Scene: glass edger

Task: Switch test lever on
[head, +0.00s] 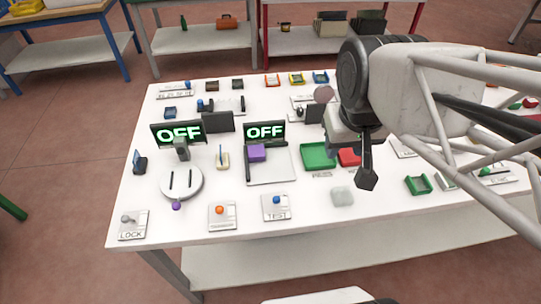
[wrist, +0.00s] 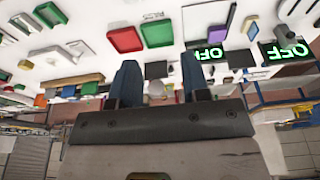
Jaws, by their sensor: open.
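The test lever (head: 276,201) has a blue knob on a pale plate marked TEST, near the front edge of the table in the head view. I cannot tell its exact tilt. Two dark screens read OFF in green, a left one (head: 179,134) and a right one (head: 265,132). My gripper (head: 367,178) hangs over the table to the right of and behind the test lever, apart from it. In the wrist view its two blue-tipped fingers (wrist: 158,78) are spread with nothing between them. The test lever is not clearly seen in the wrist view.
An orange-knobbed lever plate (head: 222,215) and a LOCK plate (head: 133,224) stand left of the test lever. A grey-white block (head: 342,196) sits to its right. A green tray (head: 318,156) and red tray (head: 349,157) lie behind. The front table strip is mostly clear.

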